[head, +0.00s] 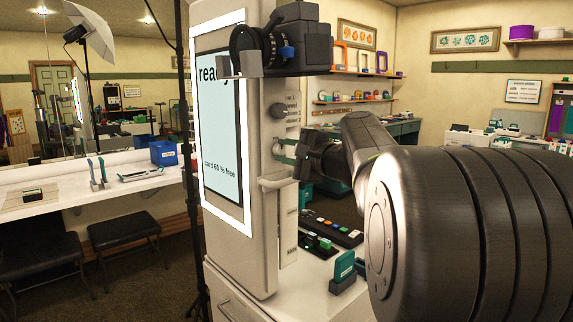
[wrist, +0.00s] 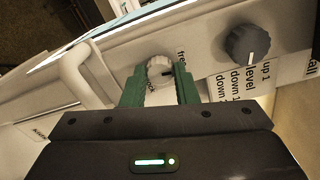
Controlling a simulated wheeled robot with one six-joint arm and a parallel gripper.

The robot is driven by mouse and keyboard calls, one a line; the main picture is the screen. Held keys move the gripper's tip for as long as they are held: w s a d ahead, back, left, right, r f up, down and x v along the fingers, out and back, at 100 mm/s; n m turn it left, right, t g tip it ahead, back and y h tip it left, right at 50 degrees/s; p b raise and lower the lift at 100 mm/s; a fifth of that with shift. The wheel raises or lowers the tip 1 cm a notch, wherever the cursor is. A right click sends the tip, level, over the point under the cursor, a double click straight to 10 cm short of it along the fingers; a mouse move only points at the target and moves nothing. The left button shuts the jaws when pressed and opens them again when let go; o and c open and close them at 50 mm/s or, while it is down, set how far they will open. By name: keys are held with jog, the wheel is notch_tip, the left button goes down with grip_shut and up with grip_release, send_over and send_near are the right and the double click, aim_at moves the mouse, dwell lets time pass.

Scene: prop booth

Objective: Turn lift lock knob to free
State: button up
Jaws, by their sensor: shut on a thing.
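The lift lock knob (wrist: 158,70) is a small pale round knob on the booth's side panel. It shows in the wrist view between the two green fingertips of my gripper (wrist: 160,82), which are shut on it. A dark mark shows toward its right side. The word "free" (wrist: 181,56) is printed right of the knob, and a partly hidden label lies just below it. In the head view my gripper (head: 287,154) reaches the side of the booth column (head: 267,222) from the right, and its fingers largely cover the knob.
A dark level knob (wrist: 246,45) with printed labels sits right of the lock knob. A pale handle (wrist: 84,74) sticks out at left. A camera (head: 300,40) overhangs the column top. Below my gripper, a counter holds a button panel (head: 332,228) and a teal stamp-like item (head: 344,267).

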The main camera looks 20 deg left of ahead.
jog(key=shift+f+n+b, duration=0.1)
jog(key=shift+n+b, duration=0.4)
jog(key=o, duration=1)
jog(key=shift+d, duration=0.1)
jog(key=v, duration=1.3)
jog(key=shift+s+d+b, duration=0.25)
jog(key=shift+b, duration=0.2)
